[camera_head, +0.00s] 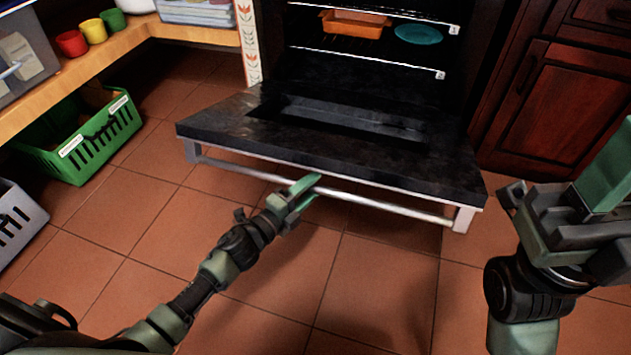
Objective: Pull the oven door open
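The oven door (330,150) is swung down and lies nearly level, its dark inner face up. The oven (365,60) is open above it. A silver bar handle (385,204) runs along the door's front edge. My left gripper (308,190) is at the middle of this handle, one green finger above the bar and one below. Whether the fingers press on the bar cannot be told. My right gripper (575,195) is at the right edge, partly cut off, away from the door, with nothing seen in it.
Inside the oven are an orange dish (352,24) and a teal plate (418,34) on racks. A green crate (88,140) stands under a wooden shelf (95,62) at left. A red wooden cabinet (570,105) is at right. The tiled floor (375,275) before the door is clear.

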